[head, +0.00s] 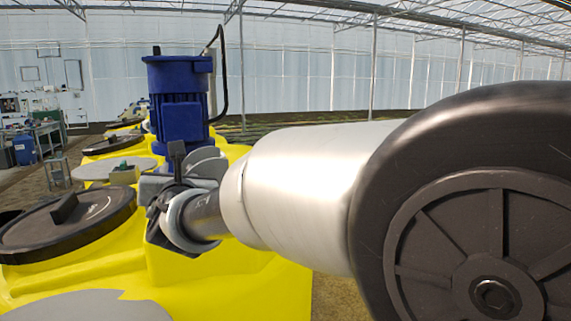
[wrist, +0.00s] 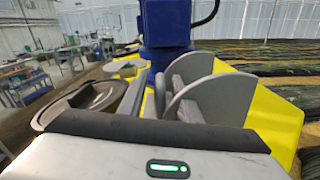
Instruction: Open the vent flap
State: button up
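My arm reaches across the head view from the right. My gripper (head: 172,182) is over the yellow tank top, just in front of the blue motor. In the wrist view my gripper (wrist: 158,88) shows two dark fingers set apart, with a gap between them. Grey round plates stand tilted close beside the right finger; one plate (wrist: 228,98) is nearer and another (wrist: 192,66) is behind it. They look like the vent flap and its seat, but I cannot tell which is which. The plates (head: 205,163) are partly hidden by my gripper in the head view. Contact cannot be made out.
The blue motor (head: 180,100) with a black cable stands right behind the plates. A black round lid (head: 70,222) with a bar handle lies on the yellow tank (head: 230,290) to the left. A workbench (head: 38,140) stands far left. Planted rows lie to the right.

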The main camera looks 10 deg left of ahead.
jog(key=shift+w, duration=0.1)
grip_shut()
